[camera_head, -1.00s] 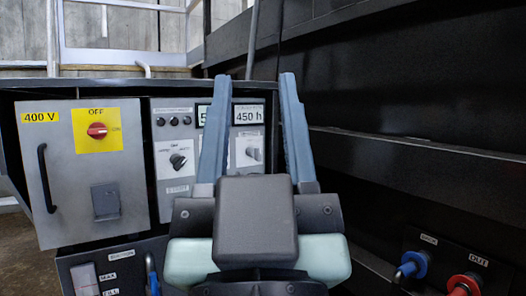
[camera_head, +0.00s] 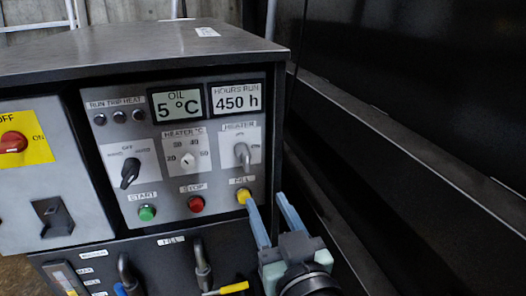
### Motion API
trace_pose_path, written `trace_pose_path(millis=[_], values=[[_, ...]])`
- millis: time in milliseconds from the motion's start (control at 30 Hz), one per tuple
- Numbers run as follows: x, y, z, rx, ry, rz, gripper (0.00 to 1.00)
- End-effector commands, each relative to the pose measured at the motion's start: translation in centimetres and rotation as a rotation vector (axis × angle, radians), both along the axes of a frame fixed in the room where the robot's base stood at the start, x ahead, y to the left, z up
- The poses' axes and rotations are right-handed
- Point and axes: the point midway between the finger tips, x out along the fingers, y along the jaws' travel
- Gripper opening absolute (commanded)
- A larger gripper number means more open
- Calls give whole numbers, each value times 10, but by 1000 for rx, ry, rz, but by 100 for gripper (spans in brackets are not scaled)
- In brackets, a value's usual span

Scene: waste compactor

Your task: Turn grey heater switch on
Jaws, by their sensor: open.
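The grey heater switch (camera_head: 243,154) is a small grey lever on a white plate marked HEATER, at the upper right of the grey control panel (camera_head: 222,178). Its handle points down, and OFF/ON lettering beside it is too small to read surely. My gripper (camera_head: 272,200) is open and empty, with two blue-grey fingers pointing up. It is below and to the right of the switch. The left fingertip appears close to the yellow FILL button (camera_head: 243,196); I cannot tell whether it touches.
Beside the switch are a white heater temperature dial (camera_head: 188,160), a black selector (camera_head: 130,173), a green START button (camera_head: 147,213) and a red STOP button (camera_head: 196,204). A red main switch (camera_head: 12,142) is at left. A dark wall (camera_head: 420,120) stands at right.

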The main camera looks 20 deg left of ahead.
Motion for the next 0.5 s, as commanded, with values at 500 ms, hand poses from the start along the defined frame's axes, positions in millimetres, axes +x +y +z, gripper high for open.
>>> trace_pose_path(millis=[500], values=[[73, 50, -2, -1, -4, 1, 46]])
